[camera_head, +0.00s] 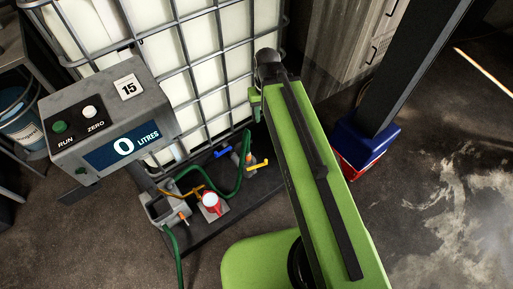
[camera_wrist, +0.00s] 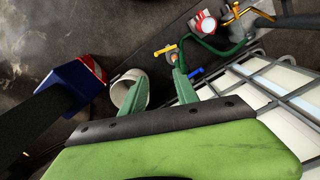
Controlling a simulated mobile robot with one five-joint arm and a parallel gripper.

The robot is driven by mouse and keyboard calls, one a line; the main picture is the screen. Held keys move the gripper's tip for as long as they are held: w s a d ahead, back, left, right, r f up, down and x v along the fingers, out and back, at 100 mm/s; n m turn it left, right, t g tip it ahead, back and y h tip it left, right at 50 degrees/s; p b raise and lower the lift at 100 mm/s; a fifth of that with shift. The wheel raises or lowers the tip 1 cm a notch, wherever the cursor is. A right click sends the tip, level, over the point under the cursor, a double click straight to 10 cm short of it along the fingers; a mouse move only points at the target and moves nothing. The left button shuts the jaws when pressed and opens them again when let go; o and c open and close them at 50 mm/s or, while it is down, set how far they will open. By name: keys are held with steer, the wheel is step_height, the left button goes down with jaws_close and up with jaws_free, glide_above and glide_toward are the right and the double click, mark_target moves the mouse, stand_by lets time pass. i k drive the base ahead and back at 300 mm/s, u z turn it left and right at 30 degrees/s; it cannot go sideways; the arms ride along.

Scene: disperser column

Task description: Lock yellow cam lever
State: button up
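The yellow cam lever (camera_wrist: 165,50) shows in the wrist view just past my fingertips, beside the coupling on the green hose. It also shows in the head view (camera_head: 259,164), low beside the tank. A blue lever (camera_wrist: 195,73) sticks out on the other side of the same coupling; the head view shows it too (camera_head: 223,152). My gripper (camera_wrist: 158,73) is open, its two green fingers apart with nothing between them. The fingers point toward the coupling and appear clear of the yellow lever. In the head view, my arm mostly hides the gripper.
A caged white tank (camera_head: 205,75) stands beside the coupling. A pale cylinder (camera_wrist: 122,88) lies near my left finger. A red-and-white device (camera_head: 211,203) and green hose (camera_head: 236,180) are close by. A blue-footed post (camera_head: 365,140) stands right. A display box (camera_head: 110,120) reads 0 litres.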

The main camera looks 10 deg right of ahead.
mark_target(265, 160)
steer(key=z, duration=0.05)
steer(key=i, duration=0.1)
steer(key=u, duration=0.05)
steer(key=k, duration=0.6)
steer(key=u, duration=2.95)
steer(key=k, duration=1.5)
steer(key=z, duration=0.7)
steer(key=i, duration=1)
steer(key=u, duration=0.1)
